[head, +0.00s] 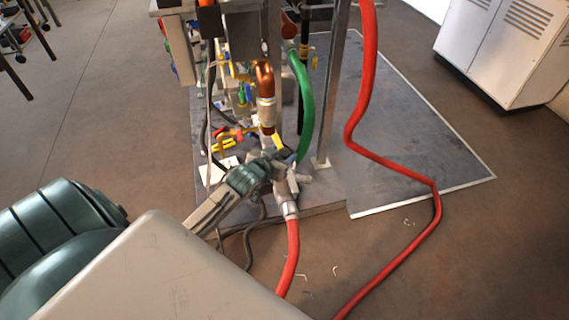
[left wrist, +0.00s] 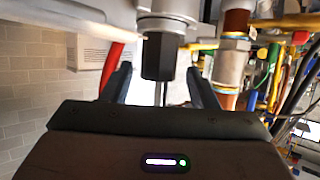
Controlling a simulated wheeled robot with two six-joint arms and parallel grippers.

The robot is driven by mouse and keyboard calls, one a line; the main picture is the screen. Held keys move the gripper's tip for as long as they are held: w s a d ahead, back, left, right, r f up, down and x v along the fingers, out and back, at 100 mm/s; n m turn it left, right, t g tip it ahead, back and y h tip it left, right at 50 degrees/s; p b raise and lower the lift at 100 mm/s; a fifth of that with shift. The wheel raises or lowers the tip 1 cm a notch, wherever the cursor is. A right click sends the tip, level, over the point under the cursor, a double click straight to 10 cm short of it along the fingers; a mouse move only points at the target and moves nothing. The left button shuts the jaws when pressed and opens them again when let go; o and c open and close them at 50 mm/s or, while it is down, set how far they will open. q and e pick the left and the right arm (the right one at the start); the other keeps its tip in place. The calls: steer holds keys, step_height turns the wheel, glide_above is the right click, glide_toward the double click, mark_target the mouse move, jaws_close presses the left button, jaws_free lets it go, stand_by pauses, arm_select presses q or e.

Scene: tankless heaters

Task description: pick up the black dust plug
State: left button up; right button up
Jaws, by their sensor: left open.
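In the left wrist view a black faceted cylinder, which looks like the dust plug (left wrist: 160,57), hangs from a grey metal fitting (left wrist: 166,22) at the top middle. My left gripper (left wrist: 158,70) is open, one dark finger on each side of the plug, with gaps visible on both sides. I cannot tell how far the fingertips reach in depth. In the head view my left gripper (head: 288,172) is among the pipes low on the heater rig; the plug cannot be made out there. My right gripper is not in view.
A copper pipe (head: 265,80) and a green hose (head: 304,100) run close to the gripper. A red hose (head: 292,255) rises below it, and another red hose (head: 395,165) runs to the right. A metal post (head: 328,110) stands just right. A white cabinet (head: 500,45) stands at the far right.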

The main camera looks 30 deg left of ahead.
arm_select(q)
steer(key=x, duration=0.4)
steer(key=shift+d+f+b, duration=0.1)
steer(key=shift+f+b, duration=0.15)
steer(key=shift+b, duration=0.1)
steer(key=shift+s, duration=0.1)
steer(key=c, duration=1.2)
